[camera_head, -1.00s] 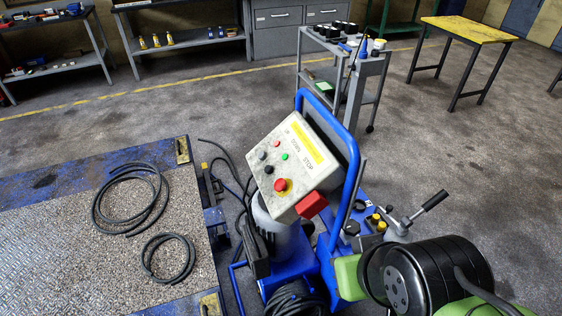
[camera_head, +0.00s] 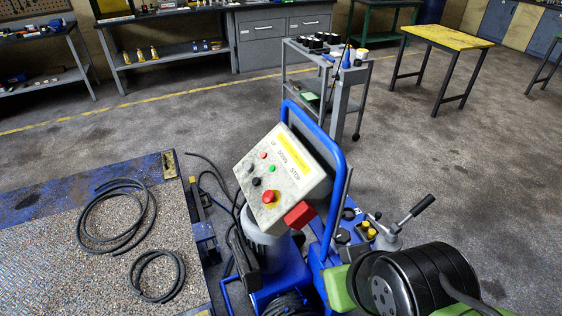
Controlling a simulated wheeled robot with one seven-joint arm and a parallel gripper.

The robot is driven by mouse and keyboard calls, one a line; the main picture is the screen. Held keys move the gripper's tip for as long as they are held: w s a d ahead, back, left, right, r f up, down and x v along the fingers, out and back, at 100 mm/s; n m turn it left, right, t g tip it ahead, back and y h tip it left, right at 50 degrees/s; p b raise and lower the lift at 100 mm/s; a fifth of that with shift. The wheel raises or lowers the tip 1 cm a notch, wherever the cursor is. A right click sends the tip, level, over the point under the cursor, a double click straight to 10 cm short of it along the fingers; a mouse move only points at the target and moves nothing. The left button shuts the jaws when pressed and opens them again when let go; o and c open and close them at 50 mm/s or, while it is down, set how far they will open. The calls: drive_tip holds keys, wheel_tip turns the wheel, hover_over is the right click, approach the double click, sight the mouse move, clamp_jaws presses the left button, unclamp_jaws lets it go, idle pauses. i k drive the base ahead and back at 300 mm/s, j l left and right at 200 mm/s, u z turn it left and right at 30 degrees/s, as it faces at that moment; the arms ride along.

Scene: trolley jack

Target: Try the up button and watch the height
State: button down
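The pale control box (camera_head: 283,179) is tilted on a blue tubular frame (camera_head: 341,165). Its face has a yellow label strip (camera_head: 293,155) and the words UP, DOWN and STOP. Two black buttons, an upper one (camera_head: 250,168) and a lower one (camera_head: 257,181), sit at its left side, the upper roughly in line with UP. A small red lamp or button (camera_head: 264,155) and a green one (camera_head: 271,168) lie beside them. A large red mushroom button (camera_head: 269,196) sits lower down. No height reading is legible.
Hoses (camera_head: 118,215) lie on a blue-edged plate at left. A grey trolley (camera_head: 347,95) and yellow-topped table (camera_head: 446,37) stand behind. Open floor lies between.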

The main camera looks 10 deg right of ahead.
sight(248, 167)
drive_tip(key=k+l+u, duration=0.15)
drive_tip(key=l, duration=0.25)
drive_tip(key=l+u, duration=0.2)
drive_tip(key=l, duration=0.15)
drive_tip(key=k+l+u, duration=0.15)
drive_tip(key=l, duration=0.2)
drive_tip(key=k+l+u, duration=0.2)
drive_tip(key=l, duration=0.15)
drive_tip(key=k+l+u, duration=0.15)
drive_tip(key=l, duration=0.15)
drive_tip(key=l+u, duration=0.15)
drive_tip(key=l, duration=0.3)
drive_tip(key=k+l+u, duration=0.2)
drive_tip(key=l, duration=0.25)
drive_tip(key=l+u, duration=0.15)
drive_tip(key=l, duration=0.3)
drive_tip(key=k+l+u, duration=0.2)
drive_tip(key=l, duration=0.2)
drive_tip(key=l+u, duration=0.15)
drive_tip(key=l, duration=0.25)
drive_tip(key=l+u, duration=0.35)
drive_tip(key=l, duration=0.35)
drive_tip(key=l+u, duration=0.3)
drive_tip(key=l, duration=0.45)
